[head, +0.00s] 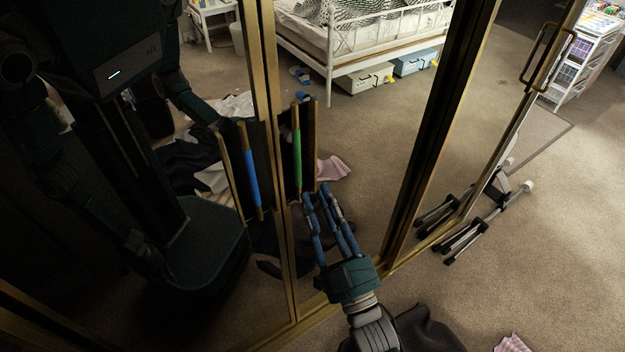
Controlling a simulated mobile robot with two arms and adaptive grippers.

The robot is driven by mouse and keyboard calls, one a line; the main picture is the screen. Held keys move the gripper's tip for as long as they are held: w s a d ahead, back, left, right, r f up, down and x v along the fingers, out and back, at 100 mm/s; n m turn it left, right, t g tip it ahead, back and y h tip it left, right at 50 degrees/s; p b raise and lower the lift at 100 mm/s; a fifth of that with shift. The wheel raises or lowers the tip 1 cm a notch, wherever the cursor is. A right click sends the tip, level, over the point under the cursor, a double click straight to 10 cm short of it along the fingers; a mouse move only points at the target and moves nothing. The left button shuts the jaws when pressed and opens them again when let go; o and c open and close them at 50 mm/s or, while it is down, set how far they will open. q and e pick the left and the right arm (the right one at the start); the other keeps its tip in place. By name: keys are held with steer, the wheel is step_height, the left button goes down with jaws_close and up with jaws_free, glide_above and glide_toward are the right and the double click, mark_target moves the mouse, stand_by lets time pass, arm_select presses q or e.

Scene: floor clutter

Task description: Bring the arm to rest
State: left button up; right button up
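My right gripper (318,192) is at the lower middle of the head view, with its arm coming up from the bottom edge. Its blue fingers are apart, and I see nothing held between them. The fingertips are just below and right of a green handle strip (297,150) on the gold-framed panels; whether they touch the panel I cannot tell. My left gripper does not show directly; the dark robot shape at the left looks like my own reflection.
A blue handle strip (250,168) is left of the green one. A white-railed bed (365,45) shows in the glass. At the right are a gold handle (548,57), a metal stand (487,222) and a white shelf (590,50). Dark cloth (428,332) and pink cloth (512,343) lie below. The lower-right carpet is mostly clear.

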steer(key=shift+s+d+f, duration=0.15)
steer(key=shift+s, duration=0.2)
steer(key=shift+f, duration=0.1)
steer(key=s+d+f+g+h, duration=0.2)
steer(key=d+f+g, duration=0.1)
steer(key=f, duration=1)
steer(key=s+d+f+m+g+h, duration=0.1)
steer(key=s+d+f+g, duration=0.15)
steer(key=f, duration=1.05)
steer(key=s+d+f+g+h, duration=0.2)
steer(key=f+g, duration=0.2)
steer(key=f, duration=0.9)
steer(key=s+d+f+g+h, duration=0.1)
steer(key=s+d+f+g, duration=0.2)
steer(key=s, duration=0.8)
steer(key=s+d+f+m+g+h, duration=0.1)
steer(key=s+d+f+g+h, duration=0.1)
steer(key=s+d+f, duration=0.6)
steer(key=s+d+f+g+h, duration=0.1)
steer(key=s+d+f+g, duration=0.4)
steer(key=s+f, duration=0.6)
steer(key=s, duration=0.3)
steer(key=shift+s+d+f+m, duration=0.2)
steer(key=shift+s+m, duration=0.1)
steer(key=shift+s, duration=0.05)
